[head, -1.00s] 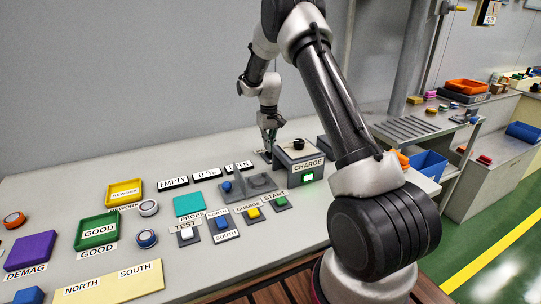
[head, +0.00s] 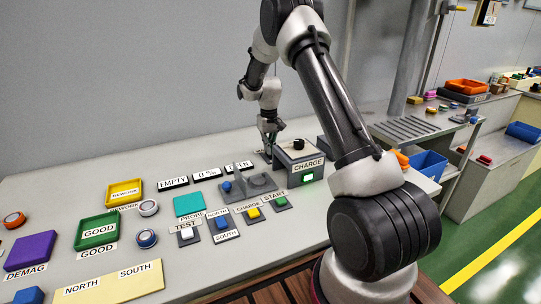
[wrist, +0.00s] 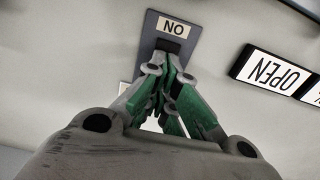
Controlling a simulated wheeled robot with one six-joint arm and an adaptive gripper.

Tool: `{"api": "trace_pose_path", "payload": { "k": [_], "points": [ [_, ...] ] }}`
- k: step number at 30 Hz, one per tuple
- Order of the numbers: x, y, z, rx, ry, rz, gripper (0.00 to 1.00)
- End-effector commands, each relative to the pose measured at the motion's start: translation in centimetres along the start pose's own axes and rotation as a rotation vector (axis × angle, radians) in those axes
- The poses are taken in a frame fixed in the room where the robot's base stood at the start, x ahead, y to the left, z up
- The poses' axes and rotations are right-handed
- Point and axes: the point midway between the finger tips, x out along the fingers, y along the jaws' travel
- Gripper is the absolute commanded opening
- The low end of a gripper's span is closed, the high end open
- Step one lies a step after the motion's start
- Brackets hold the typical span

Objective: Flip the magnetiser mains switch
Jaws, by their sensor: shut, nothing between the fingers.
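The switch (wrist: 165,45) is a small dark piece on a blue-grey plate (wrist: 190,50) at the top middle of the wrist view. A white label above it reads "NO" as seen there. My gripper (wrist: 170,65) is shut and empty, its green-sided fingers together over the plate's lower part with tips right at the switch. I cannot tell whether they touch it. The fingers hide the plate's lower end. In the head view my gripper (head: 268,141) points down behind the grey charge box (head: 298,160), and the switch is too small and covered to read.
The charge box has a black knob and a lit green button, close beside my gripper. An "OPEN" sign (wrist: 275,72) lies right of the plate in the wrist view. A grey fixture (head: 257,184), buttons and trays (head: 97,232) occupy the bench front and left.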

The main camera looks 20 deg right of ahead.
Motion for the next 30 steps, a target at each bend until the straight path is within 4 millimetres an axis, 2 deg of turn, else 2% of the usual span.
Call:
{"api": "trace_pose_path", "payload": {
  "k": [6,10,30],
  "points": [
    [0.3,0.0,0.1,0.0,-0.001,0.0,0.0],
    [-0.1,0.0,0.0,0.0,-0.001,0.0,0.0],
    [-6.0,0.0,0.0,0.0,-0.001,0.0,0.0]
  ]
}}
